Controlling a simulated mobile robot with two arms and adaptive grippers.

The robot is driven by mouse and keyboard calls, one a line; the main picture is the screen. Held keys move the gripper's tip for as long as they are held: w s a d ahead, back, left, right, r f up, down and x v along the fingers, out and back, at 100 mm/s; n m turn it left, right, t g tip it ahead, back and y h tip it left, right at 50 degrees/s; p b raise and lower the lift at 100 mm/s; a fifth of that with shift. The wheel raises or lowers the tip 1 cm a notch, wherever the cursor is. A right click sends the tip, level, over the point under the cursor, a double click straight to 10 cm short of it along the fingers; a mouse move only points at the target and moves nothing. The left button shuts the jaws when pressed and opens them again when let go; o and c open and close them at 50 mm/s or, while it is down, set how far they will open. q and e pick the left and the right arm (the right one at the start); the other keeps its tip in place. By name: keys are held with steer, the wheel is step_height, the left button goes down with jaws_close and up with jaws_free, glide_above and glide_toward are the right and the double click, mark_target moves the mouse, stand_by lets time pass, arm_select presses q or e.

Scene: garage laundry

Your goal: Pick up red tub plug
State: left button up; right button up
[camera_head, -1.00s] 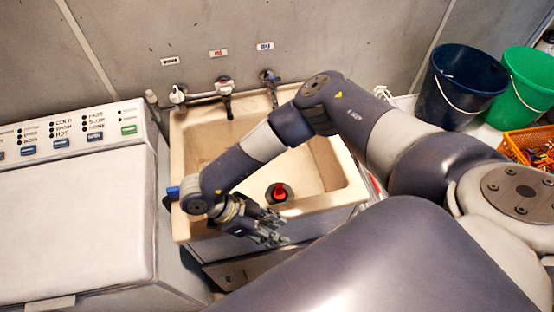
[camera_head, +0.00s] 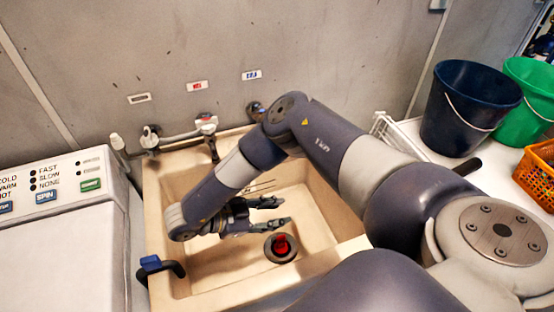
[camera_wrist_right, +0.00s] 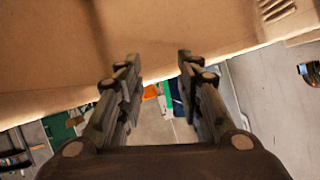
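The red tub plug (camera_head: 281,243) sits in the dark round drain at the bottom of the beige sink (camera_head: 215,268), standing up from it. My right gripper (camera_head: 284,211) is over the basin, just behind the plug in the head view, with its fingers pointing right. It is open and empty, apart from the plug. The right wrist view also shows my right gripper (camera_wrist_right: 160,62) with its two fingers spread and nothing between them. There the beige sink wall (camera_wrist_right: 150,25) fills the top, and the plug is not seen. My left gripper is not in view.
Taps (camera_head: 205,125) are on the wall behind the sink. A blue-handled item (camera_head: 151,263) is at the sink's left rim, beside a white washing machine (camera_head: 60,250). A dark blue bucket (camera_head: 465,110), a green bucket (camera_head: 527,100) and an orange basket (camera_head: 540,170) stand at right.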

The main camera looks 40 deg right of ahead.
steer(key=b, duration=0.7)
glide_above(285, 239)
steer(key=a, duration=0.4)
step_height(285, 239, down, 9)
steer(key=f, duration=0.2)
steer(key=f+b, duration=0.1)
steer(key=f, duration=0.2)
steer(key=d+f, duration=0.1)
steer(key=f, duration=0.2)
steer(key=shift+w+f, duration=0.25)
steer(key=shift+w, duration=0.05)
steer(key=shift+b+x, duration=0.45)
steer(key=shift+x, duration=2.7)
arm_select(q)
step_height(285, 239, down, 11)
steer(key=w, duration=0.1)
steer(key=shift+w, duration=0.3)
arm_select(e)
steer(key=shift+r, duration=0.1)
jaws_close()
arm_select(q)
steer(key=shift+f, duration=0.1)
